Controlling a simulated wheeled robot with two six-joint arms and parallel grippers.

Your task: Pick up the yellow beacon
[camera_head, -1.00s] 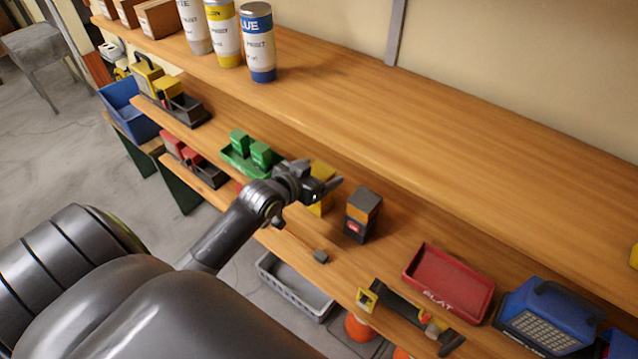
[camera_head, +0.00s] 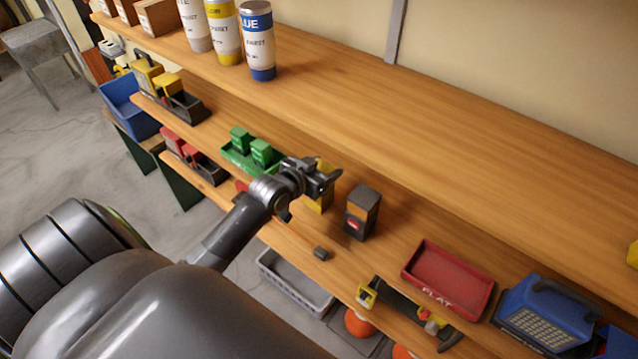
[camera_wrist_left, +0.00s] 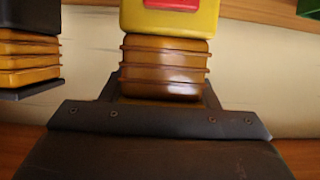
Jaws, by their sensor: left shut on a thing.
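The yellow beacon (camera_head: 325,202) stands on the middle shelf, largely hidden behind my left gripper (camera_head: 326,182) in the head view. In the left wrist view its yellow body (camera_wrist_left: 170,20) with a red patch is at the top, and its ribbed amber part (camera_wrist_left: 165,68) sits between the jaws. My left gripper is shut on this amber part. I cannot tell whether the beacon is clear of the shelf. My right gripper is not in view.
A black beacon (camera_head: 362,213) stands close to the right of the yellow one. A small dark block (camera_head: 321,253) lies near the shelf's front edge. A green tray (camera_head: 240,160) is to the left, a red tray (camera_head: 447,280) to the right. The upper shelf (camera_head: 420,130) overhangs behind.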

